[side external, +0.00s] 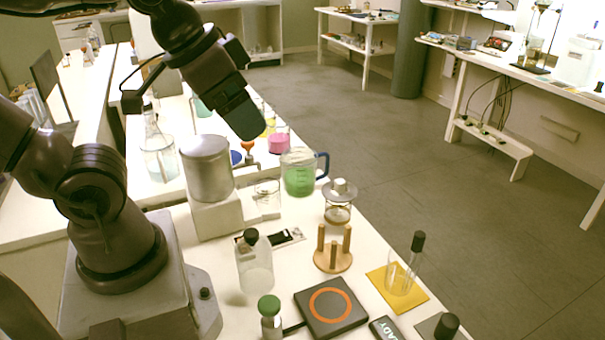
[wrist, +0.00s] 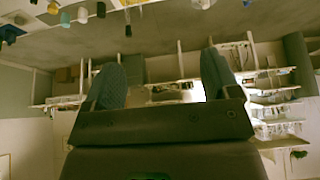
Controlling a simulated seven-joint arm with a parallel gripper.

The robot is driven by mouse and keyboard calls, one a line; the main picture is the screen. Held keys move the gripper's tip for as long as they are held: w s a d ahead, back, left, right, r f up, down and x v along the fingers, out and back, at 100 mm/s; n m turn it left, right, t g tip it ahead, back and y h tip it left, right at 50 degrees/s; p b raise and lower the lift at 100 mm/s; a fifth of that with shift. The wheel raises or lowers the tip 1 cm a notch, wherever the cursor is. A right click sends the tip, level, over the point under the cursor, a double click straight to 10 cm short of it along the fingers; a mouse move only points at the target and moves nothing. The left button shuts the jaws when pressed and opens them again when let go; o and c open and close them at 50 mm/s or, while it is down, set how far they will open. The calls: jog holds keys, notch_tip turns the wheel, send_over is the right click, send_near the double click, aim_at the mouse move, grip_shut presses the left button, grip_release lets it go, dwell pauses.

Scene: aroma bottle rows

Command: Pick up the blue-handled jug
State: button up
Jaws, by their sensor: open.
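The jug (side external: 299,174) is clear, holds green liquid and has a blue handle on its right side. It stands upright near the table's right edge in the side external view. My gripper (side external: 246,122) is above and to the left of the jug in that view, apart from it. In the wrist view my gripper (wrist: 162,78) has its two fingers spread, with nothing between them. The jug cannot be made out in the wrist view, which looks across the room.
A grey canister (side external: 207,168) on a white block stands left of the jug. A glass beaker (side external: 266,197) and a lidded glass jar (side external: 339,203) are close by. A pink-filled beaker (side external: 279,140) is behind. A wooden peg stand (side external: 333,252) and bottles stand nearer the front.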

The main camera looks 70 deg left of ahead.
jog(key=n+g+y, duration=0.1)
jog(key=n+g, duration=0.5)
jog(key=n, duration=0.8)
send_over(322, 154)
jog(key=s+d, duration=0.3)
jog(key=s, duration=0.1)
jog(key=f, duration=1.7)
jog(key=shift+w+f, duration=0.25)
jog(key=shift+f, duration=0.15)
jog(key=w+a+f+n, duration=0.1)
jog(key=f, duration=0.3)
jog(key=w+a+f+n, duration=0.1)
jog(key=f, duration=0.2)
jog(key=w+a+f+n, duration=0.1)
jog(key=f+n, duration=0.1)
jog(key=f, duration=0.2)
jog(key=shift+w+a+f, duration=0.2)
jog(key=shift+w+f, duration=0.05)
jog(key=shift+f, duration=0.05)
